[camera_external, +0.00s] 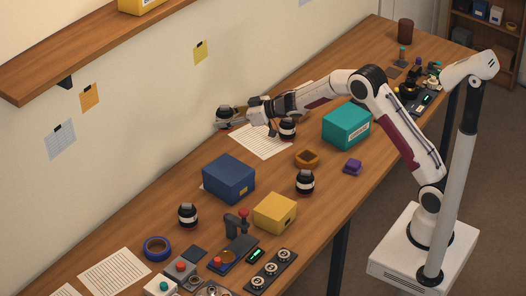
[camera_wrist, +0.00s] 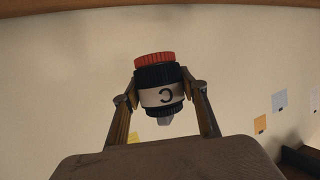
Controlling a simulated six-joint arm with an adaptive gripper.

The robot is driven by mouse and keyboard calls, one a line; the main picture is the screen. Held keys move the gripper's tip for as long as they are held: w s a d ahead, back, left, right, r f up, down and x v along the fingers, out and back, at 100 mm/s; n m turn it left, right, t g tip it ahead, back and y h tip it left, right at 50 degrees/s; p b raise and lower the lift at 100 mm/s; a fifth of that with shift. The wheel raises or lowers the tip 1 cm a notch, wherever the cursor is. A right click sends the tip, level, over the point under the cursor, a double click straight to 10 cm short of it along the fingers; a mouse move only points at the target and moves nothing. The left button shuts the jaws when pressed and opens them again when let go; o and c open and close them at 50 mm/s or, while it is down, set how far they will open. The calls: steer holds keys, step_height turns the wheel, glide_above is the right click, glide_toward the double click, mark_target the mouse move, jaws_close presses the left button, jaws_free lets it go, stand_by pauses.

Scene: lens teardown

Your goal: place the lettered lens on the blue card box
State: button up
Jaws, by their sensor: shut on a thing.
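The lettered lens (camera_wrist: 158,78) is black with a red ring at one end and a pale band; its letter reads as a reversed or upside-down C. My gripper (camera_wrist: 161,92) is shut on its sides. In the external view the held lens (camera_external: 226,113) is at the end of my gripper (camera_external: 233,121), near the wall and seemingly above the table. The blue card box (camera_external: 228,178) stands on the table, nearer the camera than my gripper. Its top is bare.
Other black lenses with pale bands stand on the table (camera_external: 288,127), right of the blue box (camera_external: 305,183) and left of it (camera_external: 187,216). A yellow box (camera_external: 275,213), a teal box (camera_external: 346,127) and an orange ring (camera_external: 307,158) are nearby. Paper (camera_external: 258,143) lies below my gripper.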

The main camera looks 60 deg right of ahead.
steer(key=s+a+r+n+y, duration=0.1)
steer(key=s+a+r, duration=0.35)
steer(key=a, duration=0.35)
steer(key=n+y, duration=0.1)
glide_above(228, 169)
steer(key=shift+f+g, duration=0.4)
steer(key=shift+f, duration=0.1)
steer(key=shift+f, duration=3.1)
steer(key=shift+f, duration=0.15)
steer(key=shift+f, duration=1.75)
steer(key=shift+f, duration=0.55)
